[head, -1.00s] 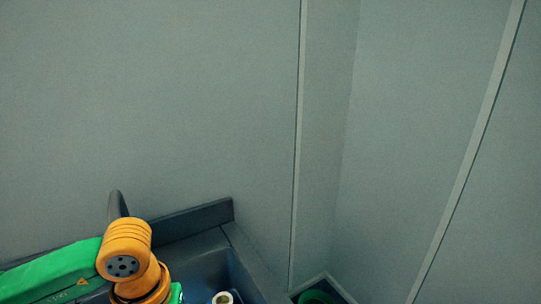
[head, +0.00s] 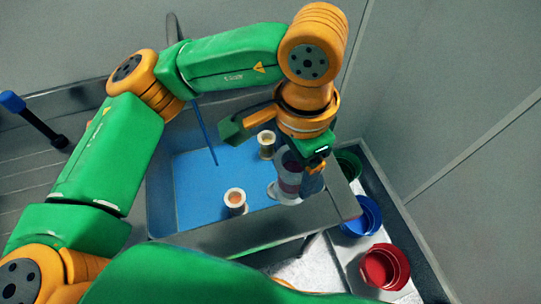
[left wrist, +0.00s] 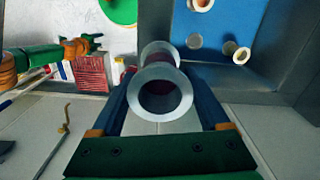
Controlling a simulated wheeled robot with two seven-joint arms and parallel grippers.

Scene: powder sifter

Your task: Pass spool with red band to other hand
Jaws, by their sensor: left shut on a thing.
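My left gripper (head: 293,184) is shut on a spool (head: 289,178) with a dark red band, held over the right end of a blue-floored basin. The held spool also shows in the left wrist view (left wrist: 163,86), between the two dark fingers, with its round flange facing the camera. The gripper hides part of the spool and band. In the left wrist view a green and orange arm reaches in from the left, with a green end part (left wrist: 93,41) that I take for my right gripper; its jaws cannot be made out. No right gripper shows in the head view.
The basin (head: 163,215) has raised grey walls. A spool with an orange top (head: 235,201) and a yellowish spool (head: 266,143) stand in it. Green (head: 350,165), blue (head: 363,216) and red (head: 385,267) bins line its right side. A blue-headed tool (head: 13,101) is at far left.

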